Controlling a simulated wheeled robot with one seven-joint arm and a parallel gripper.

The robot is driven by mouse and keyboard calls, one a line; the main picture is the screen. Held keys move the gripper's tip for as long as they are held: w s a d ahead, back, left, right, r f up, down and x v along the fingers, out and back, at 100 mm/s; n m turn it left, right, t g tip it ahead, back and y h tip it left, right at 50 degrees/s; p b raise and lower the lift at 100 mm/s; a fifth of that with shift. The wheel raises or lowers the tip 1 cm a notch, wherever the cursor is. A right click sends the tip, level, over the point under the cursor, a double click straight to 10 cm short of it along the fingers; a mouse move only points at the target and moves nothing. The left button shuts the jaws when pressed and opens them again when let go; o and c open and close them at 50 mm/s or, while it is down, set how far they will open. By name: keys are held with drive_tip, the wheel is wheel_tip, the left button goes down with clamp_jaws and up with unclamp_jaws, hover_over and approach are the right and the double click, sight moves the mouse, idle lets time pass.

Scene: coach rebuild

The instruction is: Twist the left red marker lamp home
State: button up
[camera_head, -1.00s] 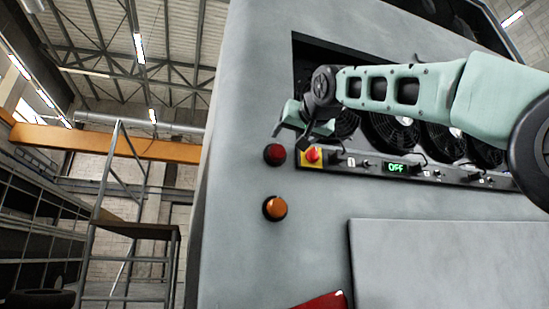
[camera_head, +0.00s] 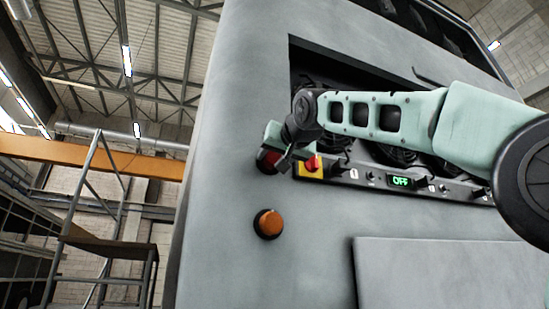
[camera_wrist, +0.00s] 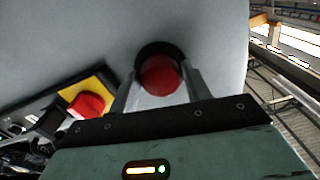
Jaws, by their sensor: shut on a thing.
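The left red marker lamp (camera_head: 267,160) is a round red dome in a dark ring on the grey coach panel, partly hidden by my gripper in the head view. In the wrist view the red lamp (camera_wrist: 160,76) lies between the two fingers of my gripper (camera_wrist: 160,90), with its dark ring behind it against the panel. My gripper (camera_head: 277,158) is shut on the lamp, one finger on each side. The lamp's seat is hidden behind the dome, so I cannot tell how far in it sits.
A red knob on a yellow plate (camera_head: 309,167) is close to the right of the lamp; it also shows in the wrist view (camera_wrist: 88,104). An orange lamp (camera_head: 268,223) is below. A strip with a green OFF display (camera_head: 400,181) runs right, under fans in a recess.

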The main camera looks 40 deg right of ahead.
drive_tip(key=c, duration=0.3)
drive_tip(key=m+b, duration=0.2)
drive_tip(key=m, duration=0.2)
drive_tip(key=shift+m, duration=0.3)
drive_tip(key=m+b, duration=0.1)
drive_tip(key=m, duration=0.2)
drive_tip(key=shift+a+m, duration=0.1)
drive_tip(key=shift+m, duration=0.2)
drive_tip(key=shift+r+m, duration=0.1)
drive_tip(key=shift+m, duration=1.7)
drive_tip(key=o, duration=1)
drive_tip(key=shift+c, duration=0.2)
